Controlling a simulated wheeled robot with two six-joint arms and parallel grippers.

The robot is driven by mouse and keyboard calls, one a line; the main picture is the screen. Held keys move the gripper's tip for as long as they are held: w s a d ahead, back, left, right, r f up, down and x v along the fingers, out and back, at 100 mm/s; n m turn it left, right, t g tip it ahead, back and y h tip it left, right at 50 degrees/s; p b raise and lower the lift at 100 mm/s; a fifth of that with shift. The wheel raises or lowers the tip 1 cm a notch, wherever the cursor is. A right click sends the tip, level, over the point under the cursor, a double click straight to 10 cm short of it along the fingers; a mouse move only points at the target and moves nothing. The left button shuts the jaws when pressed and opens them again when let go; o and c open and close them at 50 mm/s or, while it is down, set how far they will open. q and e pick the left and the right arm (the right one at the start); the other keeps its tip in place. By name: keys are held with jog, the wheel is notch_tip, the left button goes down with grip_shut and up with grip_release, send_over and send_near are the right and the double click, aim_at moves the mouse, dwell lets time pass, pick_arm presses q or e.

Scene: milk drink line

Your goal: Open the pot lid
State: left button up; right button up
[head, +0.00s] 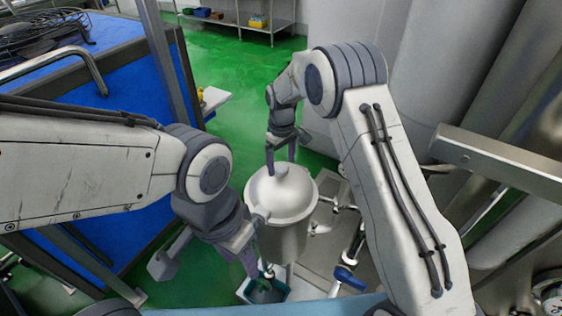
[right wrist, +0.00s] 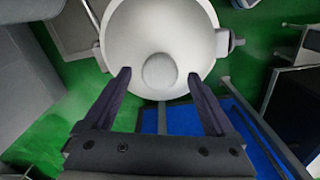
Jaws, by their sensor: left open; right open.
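The steel pot (head: 285,232) stands in the middle of the head view with its pale round lid (head: 264,192) on top. The lid has a round knob (head: 281,172) at its centre. My right gripper (head: 281,168) is open above the lid, its fingers pointing down at the knob. In the right wrist view, the knob (right wrist: 160,71) lies between and a little beyond the two open fingertips (right wrist: 159,75) of that gripper. Whether the fingers touch the lid (right wrist: 160,35) I cannot tell. My left gripper (head: 205,268) is open and empty at the pot's lower left.
A teal container (head: 268,290) sits below the pot. A blue-handled valve (head: 348,279) and pipes are right of the pot. A blue-topped table (head: 110,90) stands at the left. Large metal cylinders line the right. Green floor is open behind the pot.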

jog(key=shift+f, duration=0.55)
jog(key=shift+c, duration=0.3)
grip_shut()
jog(key=shift+r, duration=0.15)
